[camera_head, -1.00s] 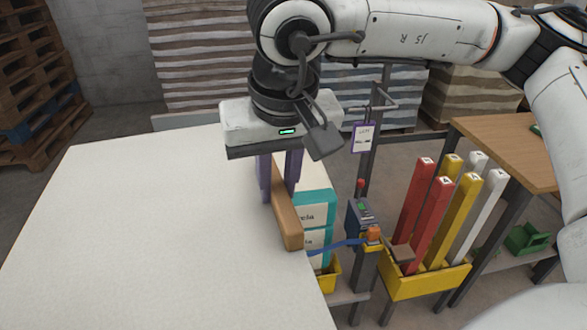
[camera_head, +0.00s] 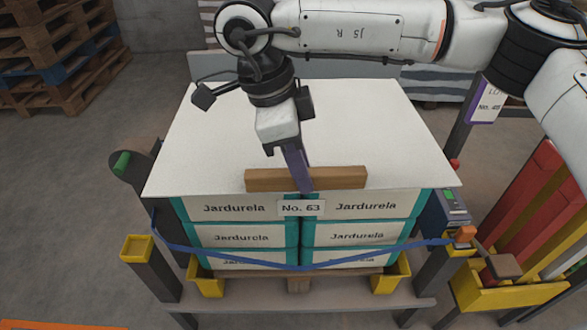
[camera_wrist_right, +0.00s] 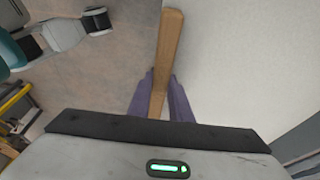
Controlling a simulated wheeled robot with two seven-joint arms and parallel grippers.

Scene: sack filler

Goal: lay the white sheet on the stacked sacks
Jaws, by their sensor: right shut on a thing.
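The white sheet (camera_head: 355,130) spreads flat over the stacked sacks (camera_head: 235,236), which have teal sides and pale labelled fronts. Its front edge reaches past the stack on both sides. I cannot tell whether the sheet touches the sacks all over. A wooden bar (camera_head: 345,178) lies along the middle of the sheet's front edge. My right gripper (camera_head: 304,183) comes down from above and is shut on this bar. In the right wrist view the bar (camera_wrist_right: 168,50) stands between the purple fingers, with the sheet (camera_wrist_right: 245,60) to its right. My left gripper is not in view.
A blue strap (camera_head: 330,262) hangs across the stack's front. A yellow-topped post (camera_head: 137,248) stands front left. A yellow bin (camera_head: 500,295) with red and yellow posts stands at the right. Wooden pallets (camera_head: 60,55) are stacked at the back left.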

